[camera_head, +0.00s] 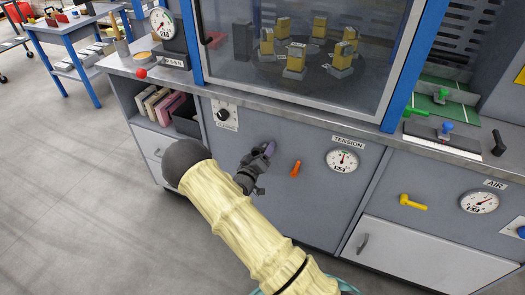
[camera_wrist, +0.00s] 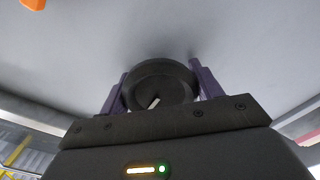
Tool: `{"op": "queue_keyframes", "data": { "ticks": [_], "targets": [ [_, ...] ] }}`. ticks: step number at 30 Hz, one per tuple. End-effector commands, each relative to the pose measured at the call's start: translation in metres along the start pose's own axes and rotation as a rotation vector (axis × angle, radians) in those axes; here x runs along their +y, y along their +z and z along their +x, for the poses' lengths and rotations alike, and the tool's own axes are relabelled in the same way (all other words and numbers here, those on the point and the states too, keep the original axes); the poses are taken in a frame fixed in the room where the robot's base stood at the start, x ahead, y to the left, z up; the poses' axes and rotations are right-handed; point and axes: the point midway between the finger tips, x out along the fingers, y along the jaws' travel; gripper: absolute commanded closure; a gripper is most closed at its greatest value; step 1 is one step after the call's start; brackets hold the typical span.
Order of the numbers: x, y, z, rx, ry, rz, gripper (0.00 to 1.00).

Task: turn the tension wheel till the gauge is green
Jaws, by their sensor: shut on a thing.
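The tension wheel is a dark round knob (camera_wrist: 160,86) with a pale mark on its face, on the grey cabinet front in the wrist view. My gripper (camera_wrist: 160,88) has its two purple fingers on either side of the wheel and is shut on it. In the head view my gripper (camera_head: 263,156) is against the panel and hides most of the wheel. The tension gauge (camera_head: 342,160) is a round white dial under a "TENSION" label, to the right of my gripper. Its needle points roughly upward; the colour zone under it is too small to tell.
An orange handle (camera_head: 296,169) sits between my gripper and the gauge. A yellow handle (camera_head: 412,202) and the air gauge (camera_head: 479,202) are further right. A steel counter (camera_head: 300,108) edge juts out above. Open shelves (camera_head: 160,118) are at the left; the floor there is clear.

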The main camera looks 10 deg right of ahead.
Motion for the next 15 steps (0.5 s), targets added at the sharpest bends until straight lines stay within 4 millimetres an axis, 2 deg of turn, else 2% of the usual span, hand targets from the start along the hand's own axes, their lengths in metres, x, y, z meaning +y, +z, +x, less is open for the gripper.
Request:
{"op": "queue_keyframes", "data": {
  "ticks": [13,14,15],
  "targets": [
    [-0.0016,-0.0022,-0.0007,0.005,-0.003,-0.012,0.58],
    [-0.0016,-0.0022,-0.0007,0.005,-0.003,-0.012,0.32],
    [-0.0016,-0.0022,-0.0007,0.005,-0.004,-0.012,0.24]
  ]
}}
